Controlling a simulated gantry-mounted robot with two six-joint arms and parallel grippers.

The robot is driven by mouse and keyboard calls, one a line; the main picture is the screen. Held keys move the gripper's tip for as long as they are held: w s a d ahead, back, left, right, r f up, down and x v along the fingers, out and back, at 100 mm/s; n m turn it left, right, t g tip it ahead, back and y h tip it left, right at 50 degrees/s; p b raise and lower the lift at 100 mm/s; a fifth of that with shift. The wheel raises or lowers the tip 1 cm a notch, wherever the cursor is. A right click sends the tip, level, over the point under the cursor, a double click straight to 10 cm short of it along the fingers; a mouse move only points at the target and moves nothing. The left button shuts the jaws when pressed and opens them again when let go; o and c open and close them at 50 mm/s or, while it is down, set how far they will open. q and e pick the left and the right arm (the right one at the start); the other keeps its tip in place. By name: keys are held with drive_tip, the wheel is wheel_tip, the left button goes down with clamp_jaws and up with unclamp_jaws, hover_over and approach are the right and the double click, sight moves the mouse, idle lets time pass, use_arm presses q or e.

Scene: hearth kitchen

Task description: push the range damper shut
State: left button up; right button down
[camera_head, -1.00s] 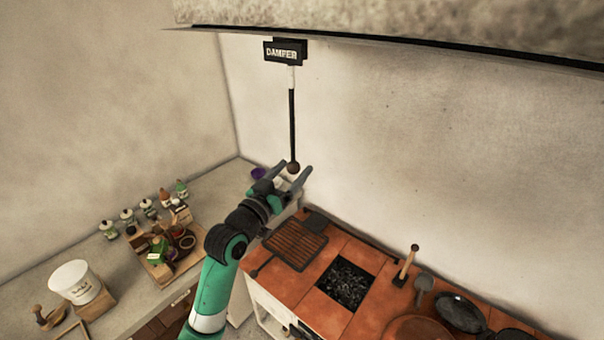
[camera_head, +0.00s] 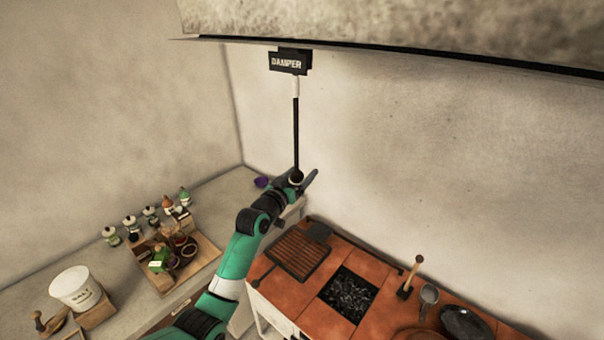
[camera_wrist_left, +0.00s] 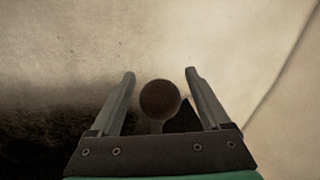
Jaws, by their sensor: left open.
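The range damper is a black sign reading DAMPER (camera_head: 289,63) under the hood, with a dark rod (camera_head: 296,130) hanging down from it. A round brown knob (camera_wrist_left: 159,99) ends the rod. My left gripper (camera_head: 300,174) is at the rod's lower end. In the left wrist view the gripper (camera_wrist_left: 160,80) is open, with the knob between its two fingers and a gap visible on each side. In the head view the gripper partly hides the knob. My right gripper is not in view.
The hood edge (camera_head: 400,58) overhangs above. Below is a terracotta range top (camera_head: 286,276) with a grill rack (camera_head: 298,250), a coal opening (camera_head: 349,294) and a dark pan (camera_head: 466,322). A counter with jars and a tray (camera_head: 152,277) is at left. The wall behind is bare.

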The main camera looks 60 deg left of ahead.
use_arm(q)
drive_tip(key=shift+w+a, duration=0.2)
drive_tip(key=shift+w, duration=0.2)
clamp_jaws()
idle(0.4)
